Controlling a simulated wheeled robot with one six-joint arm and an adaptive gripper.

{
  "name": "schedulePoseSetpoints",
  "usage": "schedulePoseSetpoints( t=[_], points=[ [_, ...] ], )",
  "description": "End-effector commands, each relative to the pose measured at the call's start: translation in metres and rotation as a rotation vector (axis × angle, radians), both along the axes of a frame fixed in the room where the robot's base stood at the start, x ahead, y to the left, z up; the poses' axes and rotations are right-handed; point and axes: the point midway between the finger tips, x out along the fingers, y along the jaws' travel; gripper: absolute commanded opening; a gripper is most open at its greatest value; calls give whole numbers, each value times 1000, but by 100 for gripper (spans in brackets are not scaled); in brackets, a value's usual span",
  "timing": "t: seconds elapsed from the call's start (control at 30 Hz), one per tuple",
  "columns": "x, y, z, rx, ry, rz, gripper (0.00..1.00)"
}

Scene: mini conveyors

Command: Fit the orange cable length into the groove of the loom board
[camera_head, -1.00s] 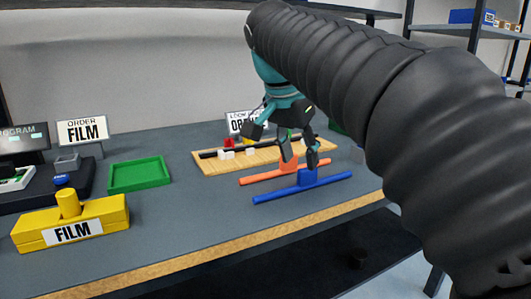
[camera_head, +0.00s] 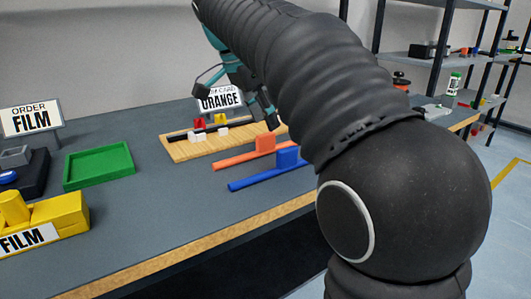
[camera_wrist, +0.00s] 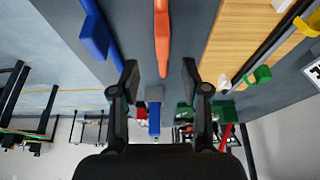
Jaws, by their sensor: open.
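The orange cable length (camera_head: 238,160) lies on the table in front of the loom board, with an orange block grip (camera_head: 265,143) standing on it. The loom board (camera_head: 185,153) is a wooden plate with a long black strip and red, yellow and white clips. In the wrist view the orange cable length (camera_wrist: 162,42) runs up from between the fingertips, beside the loom board (camera_wrist: 237,38). My gripper (camera_head: 236,102) is open and empty, above and behind the orange cable in the head view. In the wrist view its fingers (camera_wrist: 160,80) stand wide apart. My arm hides the board's right end.
A blue cable length (camera_head: 250,181) with a blue block lies parallel, nearer the front edge. A card reading ORANGE (camera_head: 220,98) stands behind the board. A green tray (camera_head: 98,166) and a yellow FILM block (camera_head: 55,215) are at left. The table between is clear.

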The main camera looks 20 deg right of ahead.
Motion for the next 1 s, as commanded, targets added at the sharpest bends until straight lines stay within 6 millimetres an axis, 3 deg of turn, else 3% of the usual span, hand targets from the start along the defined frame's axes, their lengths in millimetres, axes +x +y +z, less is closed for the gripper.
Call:
schedulePoseSetpoints(
  t=[0.17,0.5,0.8,0.83,1.0],
  points=[
    [1,-4,-9,0,-1,-2,46],
    [8,-16,-50,0,-1,-4,46],
    [9,-18,-54,0,-1,-4,46],
    [9,-18,-54,0,-1,-3,43],
    [9,-18,-54,0,-1,-3,1]
  ],
)
